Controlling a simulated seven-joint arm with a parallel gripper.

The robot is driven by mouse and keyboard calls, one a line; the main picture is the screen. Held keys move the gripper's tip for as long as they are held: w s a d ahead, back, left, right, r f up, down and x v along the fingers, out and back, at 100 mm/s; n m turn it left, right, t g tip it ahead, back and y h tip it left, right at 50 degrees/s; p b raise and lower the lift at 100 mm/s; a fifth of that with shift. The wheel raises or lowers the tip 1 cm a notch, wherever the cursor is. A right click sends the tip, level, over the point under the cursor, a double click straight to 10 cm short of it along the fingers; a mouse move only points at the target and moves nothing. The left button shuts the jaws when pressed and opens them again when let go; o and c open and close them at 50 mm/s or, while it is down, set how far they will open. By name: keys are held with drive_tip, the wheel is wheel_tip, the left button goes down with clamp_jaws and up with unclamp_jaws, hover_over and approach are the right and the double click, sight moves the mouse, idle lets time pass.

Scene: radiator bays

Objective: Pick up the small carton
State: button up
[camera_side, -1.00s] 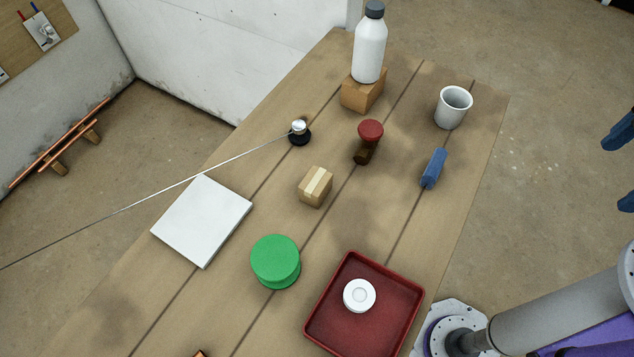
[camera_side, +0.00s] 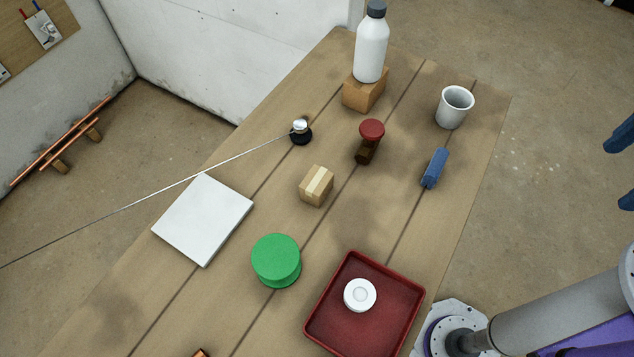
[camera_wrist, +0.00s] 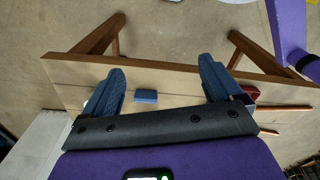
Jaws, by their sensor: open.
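The small carton (camera_side: 316,186) is a tan box with a pale tape strip, sitting on the wooden table near the middle in the side view. I cannot make it out in the wrist view. My gripper (camera_side: 615,171) shows only as blue fingertips at the right edge of the side view, beyond the table edge and well apart from the carton. In the wrist view my gripper (camera_wrist: 163,82) has its two blue fingers spread wide, with nothing held between them.
Around the carton stand a red-topped stamp (camera_side: 369,141), a black-based knob with a long thin rod (camera_side: 301,132), a green round tin (camera_side: 276,260) and a white slab (camera_side: 203,220). A blue block (camera_side: 434,168), white mug (camera_side: 454,107), bottle on a block (camera_side: 370,48) and red tray (camera_side: 390,326) are farther off.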

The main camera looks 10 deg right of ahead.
drive_tip(key=w+a+f+m+y, duration=0.1)
drive_tip(key=a+f+y, duration=0.15)
drive_tip(key=a, duration=0.35)
drive_tip(key=w+a+f+t+y, duration=0.1)
drive_tip(key=w+a+f, duration=0.15)
drive_tip(key=a, duration=0.45)
drive_tip(key=w+a+f+m+y, duration=0.1)
drive_tip(key=a+f, duration=0.2)
drive_tip(key=a, duration=0.3)
drive_tip(key=m+t+y, duration=0.2)
drive_tip(key=t+y, duration=0.2)
drive_tip(key=t, duration=0.3)
approach(319, 181)
drive_tip(key=x, duration=0.6)
drive_tip(key=shift+w+a, duration=0.2)
drive_tip(key=shift+a, duration=0.2)
drive_tip(key=shift+d+x, duration=0.2)
drive_tip(key=shift+x, duration=2.6)
drive_tip(key=shift+w+f, duration=0.1)
drive_tip(key=shift+f, duration=0.05)
drive_tip(key=c, duration=1.1)
